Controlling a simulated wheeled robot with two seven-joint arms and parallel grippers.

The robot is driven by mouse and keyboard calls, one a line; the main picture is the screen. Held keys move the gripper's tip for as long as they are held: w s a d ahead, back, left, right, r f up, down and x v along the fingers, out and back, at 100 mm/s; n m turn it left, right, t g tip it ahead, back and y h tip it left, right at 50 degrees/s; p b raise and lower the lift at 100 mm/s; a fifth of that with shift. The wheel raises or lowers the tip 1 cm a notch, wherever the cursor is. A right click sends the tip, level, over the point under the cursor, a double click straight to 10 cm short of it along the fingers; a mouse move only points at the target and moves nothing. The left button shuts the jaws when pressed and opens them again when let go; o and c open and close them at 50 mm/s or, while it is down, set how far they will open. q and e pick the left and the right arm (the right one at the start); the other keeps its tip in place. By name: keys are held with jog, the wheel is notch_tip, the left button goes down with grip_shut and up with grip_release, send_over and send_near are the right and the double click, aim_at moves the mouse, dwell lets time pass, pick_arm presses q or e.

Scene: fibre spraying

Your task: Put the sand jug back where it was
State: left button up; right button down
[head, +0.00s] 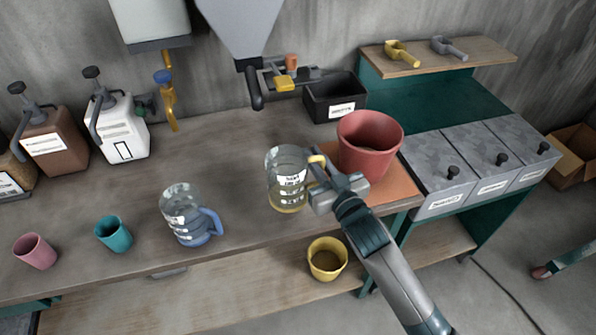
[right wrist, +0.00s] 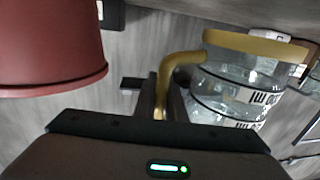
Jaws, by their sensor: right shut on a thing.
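A clear jug with a yellow handle and yellow base (head: 284,183) is upright over the bench, left of the red bucket; I cannot tell whether its base touches the bench top. My right gripper (head: 325,184) is shut on its handle. In the right wrist view the yellow handle (right wrist: 172,75) lies between my fingers (right wrist: 160,100), and the clear jug body (right wrist: 235,85) shows to the right. I take this as the sand jug; its contents are not clear. A second clear jug with a blue handle (head: 187,215) stands to its left. My left gripper is not in view.
A red bucket (head: 368,145) stands close right of the jug on an orange mat (head: 400,187). A pink cup (head: 35,251) and a teal cup (head: 113,234) stand at left. A black bin (head: 335,97) is behind. A yellow bucket (head: 327,259) sits below the bench edge.

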aim_at(299, 164)
jog(key=a+f, duration=0.1)
jog(key=a, duration=0.1)
jog(key=a+f, duration=0.1)
jog(key=a, duration=0.1)
jog(key=shift+f+p, duration=0.15)
jog(key=shift+p, duration=0.15)
jog(key=shift+d, duration=0.1)
notch_tip(299, 164, down, 3)
jog(key=shift+f+p, duration=0.15)
jog(key=shift+p, duration=0.45)
jog(key=shift+f, duration=0.35)
jog(key=c, duration=1.8)
grip_release()
jog(key=shift+f, duration=0.1)
jog(key=shift+s, duration=0.15)
